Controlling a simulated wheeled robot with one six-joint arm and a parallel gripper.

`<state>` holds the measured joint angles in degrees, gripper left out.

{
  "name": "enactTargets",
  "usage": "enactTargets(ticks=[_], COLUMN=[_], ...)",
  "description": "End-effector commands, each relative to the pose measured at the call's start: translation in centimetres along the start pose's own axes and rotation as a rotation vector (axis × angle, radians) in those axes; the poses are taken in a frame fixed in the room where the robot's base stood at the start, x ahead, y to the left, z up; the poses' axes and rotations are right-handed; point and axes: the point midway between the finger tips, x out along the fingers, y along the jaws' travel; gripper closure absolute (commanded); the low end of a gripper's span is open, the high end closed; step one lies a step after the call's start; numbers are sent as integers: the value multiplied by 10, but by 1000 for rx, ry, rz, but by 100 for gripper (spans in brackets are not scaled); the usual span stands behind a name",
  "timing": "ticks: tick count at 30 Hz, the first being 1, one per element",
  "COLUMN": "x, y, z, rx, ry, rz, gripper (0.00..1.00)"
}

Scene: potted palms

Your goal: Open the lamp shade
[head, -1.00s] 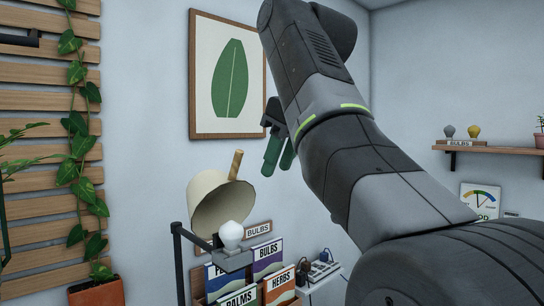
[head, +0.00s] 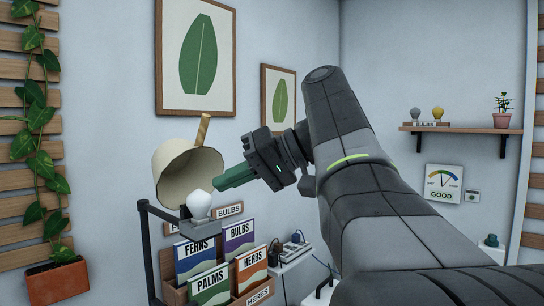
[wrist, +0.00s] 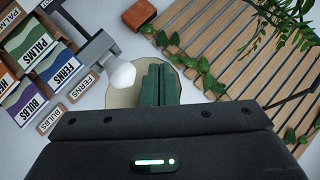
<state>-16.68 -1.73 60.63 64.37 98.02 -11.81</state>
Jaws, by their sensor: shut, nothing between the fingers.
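The cream lamp shade (head: 172,172) is tilted up, its open side facing right towards my gripper and the bulb. A wooden handle (head: 203,128) sticks up from its upper rim. The white bulb (head: 199,203) sits on a grey holder below the shade's opening, on a dark stand. My gripper (head: 220,185) has green fingers, shut and empty, pointing left just right of the bulb and the shade's opening. In the wrist view the fingers (wrist: 158,75) overlap the shade (wrist: 119,98) beside the bulb (wrist: 121,76); I cannot tell whether they touch it.
Seed packets stand in a wooden rack (head: 172,293) below the lamp. A leaf picture (head: 197,55) hangs on the wall behind. A slatted trellis with a potted vine (head: 56,275) is at the left. A shelf (head: 460,130) is on the right wall.

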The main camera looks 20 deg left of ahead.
Motion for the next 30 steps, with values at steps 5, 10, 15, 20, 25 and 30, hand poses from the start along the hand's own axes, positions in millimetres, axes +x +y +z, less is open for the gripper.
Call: enactTargets(ticks=[5, 10, 15, 20, 25, 30], x=[-1, -22, -47, -60, -59, -48], y=[16, 26, 36, 39, 35, 28], z=[8, 6, 5, 4, -3, -17], rx=[226, 419, 545, 592, 598, 599], ry=[230, 460, 631, 702, 709, 705], rz=[-210, -424, -594, -672, -685, -685], gripper=[100, 100, 100, 100, 100, 100])
